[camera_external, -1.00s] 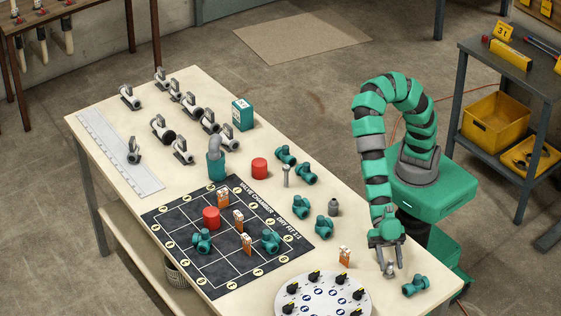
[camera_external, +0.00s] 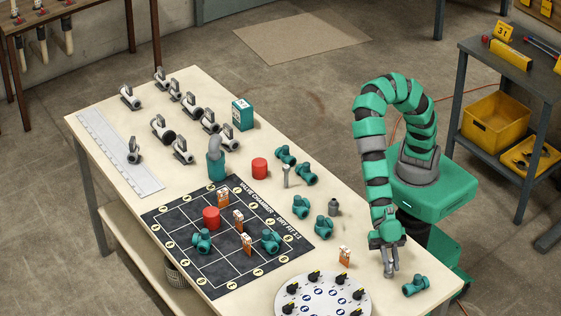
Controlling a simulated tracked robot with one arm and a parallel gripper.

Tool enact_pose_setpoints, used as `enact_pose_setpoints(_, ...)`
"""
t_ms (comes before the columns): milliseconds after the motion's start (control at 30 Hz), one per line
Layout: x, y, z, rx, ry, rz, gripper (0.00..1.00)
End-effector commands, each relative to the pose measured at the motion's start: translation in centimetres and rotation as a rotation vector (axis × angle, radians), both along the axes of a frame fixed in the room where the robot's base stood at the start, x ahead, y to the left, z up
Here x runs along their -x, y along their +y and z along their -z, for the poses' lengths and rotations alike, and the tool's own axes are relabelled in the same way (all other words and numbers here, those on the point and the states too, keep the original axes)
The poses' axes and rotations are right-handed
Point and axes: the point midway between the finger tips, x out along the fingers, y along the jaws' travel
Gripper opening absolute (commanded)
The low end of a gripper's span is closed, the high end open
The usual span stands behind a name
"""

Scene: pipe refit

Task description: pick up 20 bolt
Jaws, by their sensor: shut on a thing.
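My gripper (camera_external: 390,270) is at the right end of the light workbench, low over its top. Its fingers point down and are shut on a small grey thing, apparently the bolt, mostly hidden between them. A similar slim grey bolt-like piece (camera_external: 286,177) stands upright farther back on the bench, apart from my gripper.
A teal valve body (camera_external: 416,286) lies just right of my gripper. An orange-and-white piece (camera_external: 344,257) stands to its left. A round white dial plate (camera_external: 322,297) with black knobs is at the front. A dark grid mat (camera_external: 178,221) holds red, orange and teal parts.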

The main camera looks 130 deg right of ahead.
Motion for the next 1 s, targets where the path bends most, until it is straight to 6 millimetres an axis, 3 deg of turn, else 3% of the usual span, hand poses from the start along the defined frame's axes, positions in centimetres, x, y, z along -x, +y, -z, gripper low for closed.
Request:
enact_pose_setpoints(367, 0.1, -0.2, -3.5, 0.001, -0.002, 0.000, 0.00)
enact_pose_setpoints(1000, 6.7, -4.9, -4.0, 0.000, -0.002, 0.002, 0.00)
